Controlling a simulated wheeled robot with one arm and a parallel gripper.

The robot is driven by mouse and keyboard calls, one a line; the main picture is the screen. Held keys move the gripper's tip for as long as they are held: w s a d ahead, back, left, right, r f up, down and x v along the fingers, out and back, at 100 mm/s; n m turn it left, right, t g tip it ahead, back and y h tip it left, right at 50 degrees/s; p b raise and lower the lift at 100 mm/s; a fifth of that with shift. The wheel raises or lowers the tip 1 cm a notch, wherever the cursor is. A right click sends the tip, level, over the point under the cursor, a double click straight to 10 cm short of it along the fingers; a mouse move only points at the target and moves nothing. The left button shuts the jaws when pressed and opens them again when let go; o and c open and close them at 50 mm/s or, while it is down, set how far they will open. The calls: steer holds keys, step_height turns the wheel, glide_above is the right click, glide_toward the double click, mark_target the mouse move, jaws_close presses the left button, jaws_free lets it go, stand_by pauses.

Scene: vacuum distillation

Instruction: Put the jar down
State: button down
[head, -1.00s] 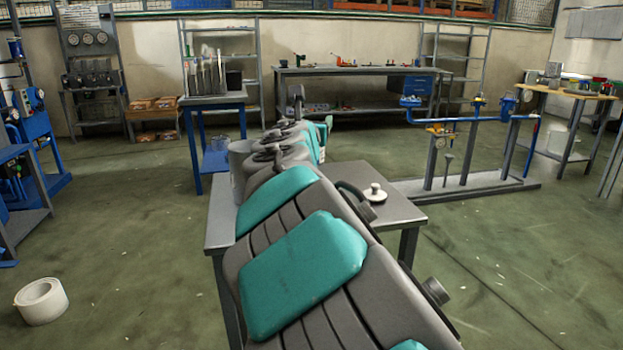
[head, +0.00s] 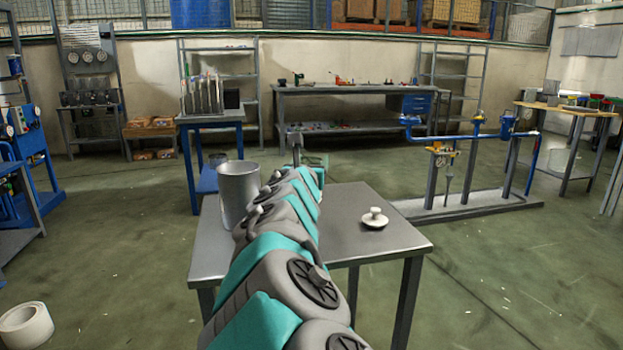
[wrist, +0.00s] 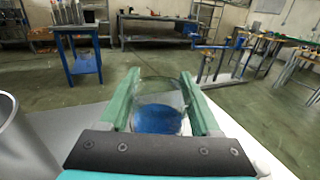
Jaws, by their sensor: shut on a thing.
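The jar (wrist: 158,108) is clear glass with blue contents in its lower part. In the wrist view it stands roughly upright between the two green fingers of my gripper (wrist: 159,80), which is shut on it. In the head view my arm hides most of the jar, and only a little glass and green finger shows past the arm's far end. The grey metal table (head: 345,250) lies below and around my arm. I cannot tell whether the jar's base touches the table top.
A grey metal pot (head: 238,192) stands on the table left of my arm. A white knobbed lid (head: 375,218) lies on the table's right part, with bare surface around it. A blue-framed bench (head: 210,120) stands behind to the left.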

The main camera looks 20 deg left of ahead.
steer(key=shift+f+b, duration=0.45)
steer(key=shift+f, duration=1.15)
steer(key=shift+c, duration=0.5)
jaws_free()
steer(key=shift+f, duration=0.1)
